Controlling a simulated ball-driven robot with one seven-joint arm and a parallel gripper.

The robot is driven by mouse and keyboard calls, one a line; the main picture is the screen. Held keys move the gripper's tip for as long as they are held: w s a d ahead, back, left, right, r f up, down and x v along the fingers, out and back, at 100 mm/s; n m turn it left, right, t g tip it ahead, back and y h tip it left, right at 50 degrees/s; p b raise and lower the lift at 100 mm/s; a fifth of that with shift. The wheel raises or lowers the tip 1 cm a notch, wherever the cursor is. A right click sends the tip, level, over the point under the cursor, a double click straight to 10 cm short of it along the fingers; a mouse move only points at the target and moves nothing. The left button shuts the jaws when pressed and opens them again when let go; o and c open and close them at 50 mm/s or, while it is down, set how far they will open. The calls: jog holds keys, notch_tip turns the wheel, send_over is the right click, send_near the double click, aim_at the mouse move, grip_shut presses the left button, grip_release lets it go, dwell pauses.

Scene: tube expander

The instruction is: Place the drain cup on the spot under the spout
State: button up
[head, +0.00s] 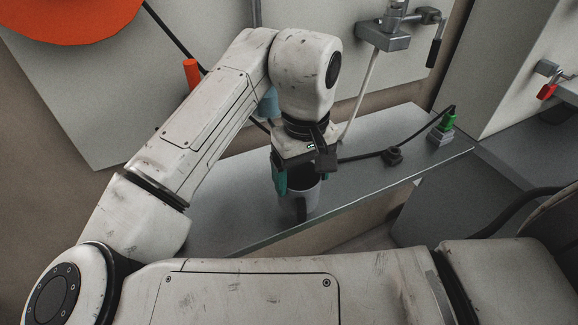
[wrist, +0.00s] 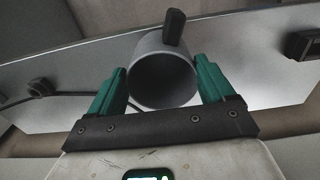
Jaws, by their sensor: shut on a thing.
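The drain cup (head: 312,196) is a grey-white cup with a dark handle, over the grey metal shelf (head: 235,215). In the wrist view I look into the open mouth of the cup (wrist: 145,62), with its handle at the top. My gripper (head: 297,180) is shut on the cup, one teal finger at each side; it also shows in the wrist view (wrist: 162,88). I cannot tell whether the cup's base touches the shelf. A grey metal fitting (head: 383,38) with a pale tube hanging down is on the wall behind; I cannot tell whether it is the spout. No marked spot is discernible.
A black cable (head: 366,155) with a dark lump (head: 392,156) lies along the shelf to a green plug (head: 447,120) at right. A red padlock (head: 547,91) hangs at far right. An orange disc (head: 70,15) is at upper left. The shelf's front edge is close to the cup.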

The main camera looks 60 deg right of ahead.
send_over(290, 185)
jog(key=shift+w+d, duration=0.15)
jog(key=shift+f+p, duration=0.3)
jog(key=shift+f, duration=1.5)
jog(key=shift+f, duration=0.2)
jog(key=shift+f, duration=0.5)
jog(key=o, duration=1.3)
jog(key=shift+f, duration=0.1)
notch_tip(290, 185, up, 14)
jog(key=shift+f, duration=0.15)
